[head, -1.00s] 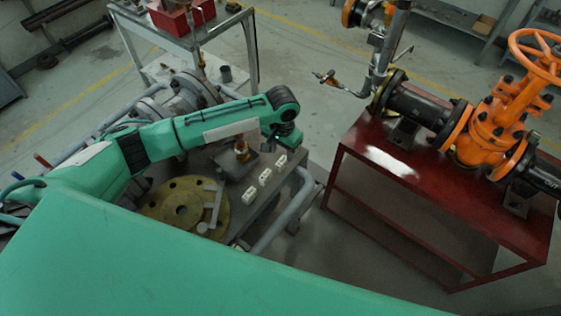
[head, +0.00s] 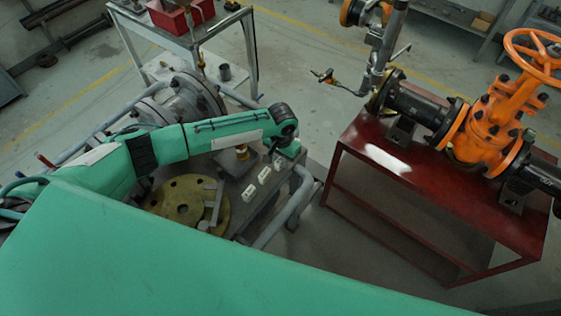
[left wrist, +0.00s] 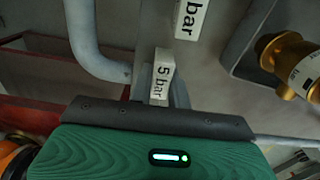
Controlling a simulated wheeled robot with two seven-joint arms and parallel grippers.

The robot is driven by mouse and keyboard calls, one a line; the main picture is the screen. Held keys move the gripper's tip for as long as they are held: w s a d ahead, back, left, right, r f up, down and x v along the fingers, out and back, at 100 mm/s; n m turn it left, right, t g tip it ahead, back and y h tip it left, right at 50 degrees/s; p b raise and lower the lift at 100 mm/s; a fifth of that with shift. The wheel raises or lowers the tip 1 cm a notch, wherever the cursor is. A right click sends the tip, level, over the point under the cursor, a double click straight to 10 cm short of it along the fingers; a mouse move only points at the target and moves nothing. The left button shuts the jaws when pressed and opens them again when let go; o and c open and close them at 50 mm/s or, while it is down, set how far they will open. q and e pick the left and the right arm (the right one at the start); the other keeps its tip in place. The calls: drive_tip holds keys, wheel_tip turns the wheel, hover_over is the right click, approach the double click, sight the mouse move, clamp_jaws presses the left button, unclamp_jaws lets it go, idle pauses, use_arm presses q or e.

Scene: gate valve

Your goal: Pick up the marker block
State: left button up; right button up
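Several small white marker blocks stand in a row on the grey cart's right side: a far one (head: 278,162), a middle one (head: 264,174) and a near one (head: 249,193). My left gripper (head: 290,150) is low beside the far block; its fingers cannot be made out in the head view. In the left wrist view, a white block reading "5 bar" (left wrist: 162,78) stands just beyond the dark edge of my wrist, its lower part hidden. A second block reading "bar" (left wrist: 191,17) is behind it. I cannot tell whether the fingers touch a block. My right gripper is out of view.
A brass fitting (head: 242,152) stands near the blocks, and a round brass flange (head: 185,200) lies on the cart. A grey tube rail (head: 298,196) runs along the cart's right edge. A red table (head: 400,200) with an orange valve (head: 490,120) stands to the right.

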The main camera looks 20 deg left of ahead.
sight(281, 158)
use_arm(q)
clamp_jaws()
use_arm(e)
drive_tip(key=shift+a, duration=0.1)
use_arm(q)
drive_tip(key=shift+r, duration=0.45)
wheel_tip(281, 158, up, 19)
drive_tip(key=b, duration=0.3)
drive_tip(key=s+a+n, duration=0.3)
drive_tip(key=s+a, duration=0.2)
drive_tip(key=s, duration=0.7)
drive_tip(key=shift+f+n, duration=0.2)
drive_tip(key=shift+n, duration=0.1)
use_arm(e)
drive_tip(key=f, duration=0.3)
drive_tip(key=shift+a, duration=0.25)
